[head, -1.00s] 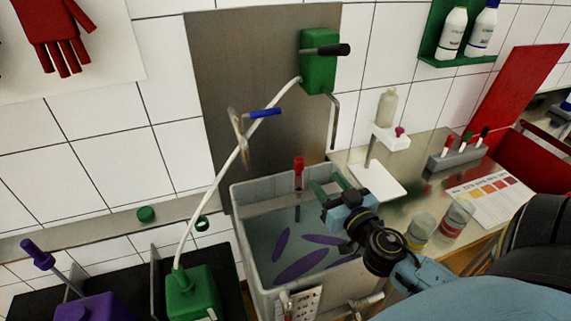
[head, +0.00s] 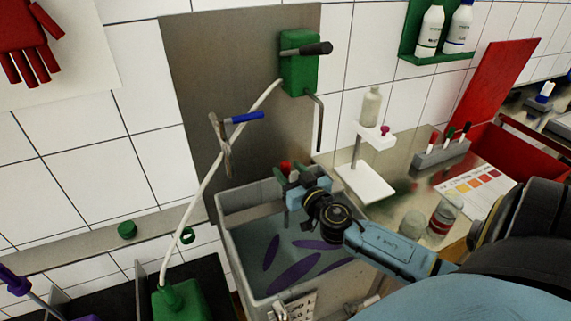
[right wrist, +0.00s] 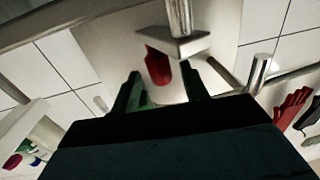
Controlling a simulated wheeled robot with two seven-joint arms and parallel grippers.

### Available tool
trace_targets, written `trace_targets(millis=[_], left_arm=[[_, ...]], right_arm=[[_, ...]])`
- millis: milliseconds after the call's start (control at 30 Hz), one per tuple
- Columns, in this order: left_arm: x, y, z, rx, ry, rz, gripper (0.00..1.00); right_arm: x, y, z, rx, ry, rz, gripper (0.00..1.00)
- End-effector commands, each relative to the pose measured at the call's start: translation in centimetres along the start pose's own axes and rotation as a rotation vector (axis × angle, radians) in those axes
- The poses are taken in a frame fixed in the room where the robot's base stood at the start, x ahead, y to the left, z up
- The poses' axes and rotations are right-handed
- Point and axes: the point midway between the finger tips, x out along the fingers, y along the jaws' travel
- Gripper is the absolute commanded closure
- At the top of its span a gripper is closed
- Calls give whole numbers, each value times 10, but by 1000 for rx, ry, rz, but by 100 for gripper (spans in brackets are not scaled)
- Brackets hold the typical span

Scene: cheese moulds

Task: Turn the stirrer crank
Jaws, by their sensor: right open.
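A red upright grip (head: 286,168) on a metal rod stands at the back wall of a grey vat in the head view. My right gripper (head: 291,180) is right at it, above the vat, and partly hides it. In the right wrist view the red grip (right wrist: 157,65) shows between the two open fingertips (right wrist: 160,85), below a metal bracket (right wrist: 170,47). I cannot tell whether the fingers touch it. A green wall box (head: 298,65) bears a crank arm with a black handle (head: 316,48). My left gripper is not in view.
The grey vat (head: 232,245) holds liquid and several purple, leaf-shaped pieces. A blue-handled lever (head: 248,117) is on the wall, with a white hose running past it. A white stand (head: 365,183) with a bottle and glass jars (head: 443,215) are to the right.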

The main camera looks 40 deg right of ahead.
Motion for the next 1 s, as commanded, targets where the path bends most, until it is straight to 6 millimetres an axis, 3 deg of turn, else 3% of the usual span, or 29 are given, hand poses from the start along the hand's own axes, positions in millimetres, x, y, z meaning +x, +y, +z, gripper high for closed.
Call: trace_targets(millis=[200, 567, 900, 1000], left_arm=[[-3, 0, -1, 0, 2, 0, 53], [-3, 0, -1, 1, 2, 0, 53], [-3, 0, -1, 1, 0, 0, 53], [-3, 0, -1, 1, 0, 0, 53]], right_arm=[[20, -1, 0, -1, 0, -1, 55], [24, 0, 1, 0, -1, -1, 55], [24, 0, 1, 0, -1, -1, 98], [24, 0, 1, 0, -1, -1, 100]])
